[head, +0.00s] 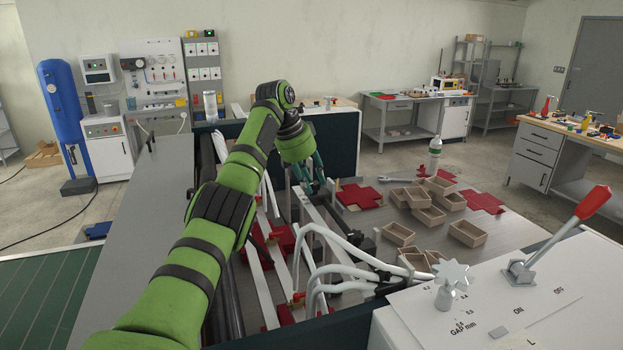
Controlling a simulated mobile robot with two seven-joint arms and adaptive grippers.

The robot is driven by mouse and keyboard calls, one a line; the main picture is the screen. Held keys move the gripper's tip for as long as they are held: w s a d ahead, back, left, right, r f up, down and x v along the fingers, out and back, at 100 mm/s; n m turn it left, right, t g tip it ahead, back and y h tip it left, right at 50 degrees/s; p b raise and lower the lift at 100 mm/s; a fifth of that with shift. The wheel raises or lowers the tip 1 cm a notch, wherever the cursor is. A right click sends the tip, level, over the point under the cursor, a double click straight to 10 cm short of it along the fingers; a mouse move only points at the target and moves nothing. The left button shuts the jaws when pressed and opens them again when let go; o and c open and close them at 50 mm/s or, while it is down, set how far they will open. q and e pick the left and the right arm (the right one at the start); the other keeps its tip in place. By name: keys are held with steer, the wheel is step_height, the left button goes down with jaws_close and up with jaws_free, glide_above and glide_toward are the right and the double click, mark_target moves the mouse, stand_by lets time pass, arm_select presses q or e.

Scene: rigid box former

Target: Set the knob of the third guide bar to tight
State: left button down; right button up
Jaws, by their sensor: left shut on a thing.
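My left gripper (309,172) reaches over the machine from the left, pointing down at the far end of the guide bars. Its dark fingers are shut on a small part there, which looks like a guide bar's knob. The fingers hide most of it, and I cannot tell its setting. Several pale metal guide bars (322,222) run lengthwise through the machine. Another bar (262,290) lies nearer, under my arm, with a small red-and-brass knob (298,298) near its close end. My arm covers part of the bars. My right gripper is out of view.
White curved hoses (335,262) arch over the near bars. A control panel with a red-handled lever (592,203) stands front right.

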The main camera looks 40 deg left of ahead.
arm_select(q)
steer(key=shift+m, duration=0.6)
steer(key=shift+f+h, duration=0.1)
steer(key=shift+h, duration=0.2)
steer(key=c, duration=0.9)
jaws_free()
steer(key=shift+w, duration=0.15)
steer(key=shift+c, duration=0.2)
steer(key=v, duration=0.7)
steer(key=shift+r, duration=0.25)
steer(key=shift+a, duration=0.1)
